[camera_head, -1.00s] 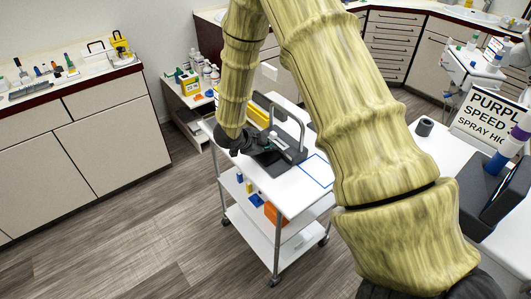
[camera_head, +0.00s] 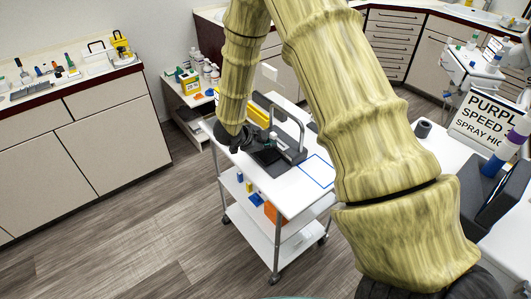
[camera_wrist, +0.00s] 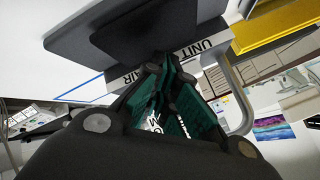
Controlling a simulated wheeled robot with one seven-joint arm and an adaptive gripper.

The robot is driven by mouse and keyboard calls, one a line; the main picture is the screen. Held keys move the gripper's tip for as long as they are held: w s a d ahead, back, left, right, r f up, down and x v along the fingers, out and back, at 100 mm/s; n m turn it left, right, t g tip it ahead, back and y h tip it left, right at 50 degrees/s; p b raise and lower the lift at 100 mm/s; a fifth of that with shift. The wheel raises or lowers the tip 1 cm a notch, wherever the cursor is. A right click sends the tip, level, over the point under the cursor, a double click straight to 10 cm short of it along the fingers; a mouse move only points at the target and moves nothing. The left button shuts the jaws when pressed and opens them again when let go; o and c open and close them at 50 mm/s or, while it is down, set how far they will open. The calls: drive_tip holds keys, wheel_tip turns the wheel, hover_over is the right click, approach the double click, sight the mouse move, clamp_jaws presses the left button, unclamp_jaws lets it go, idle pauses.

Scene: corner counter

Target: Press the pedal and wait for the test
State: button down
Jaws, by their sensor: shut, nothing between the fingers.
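A dark grey unit with an upright looped frame (camera_head: 300,140) stands on the white cart. Its flat black pad (camera_head: 268,156), which looks like the pedal, lies at its front. My gripper (camera_head: 246,148) is at the pad's left side in the head view. In the wrist view my gripper (camera_wrist: 165,68) is shut and empty, its teal-padded fingers pointing at the slab and label. Whether the fingertips touch the pad cannot be told.
The white cart (camera_head: 318,195) has a blue outlined square on its top and small items on its lower shelf. A yellow object (camera_head: 258,113) lies behind my gripper. A white table with a purple-capped bottle (camera_head: 508,150) and sign stands right. Open floor lies left.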

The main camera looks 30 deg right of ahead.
sight(268, 154)
drive_tip(key=shift+r+p, duration=1.75)
drive_tip(key=shift+r, duration=0.75)
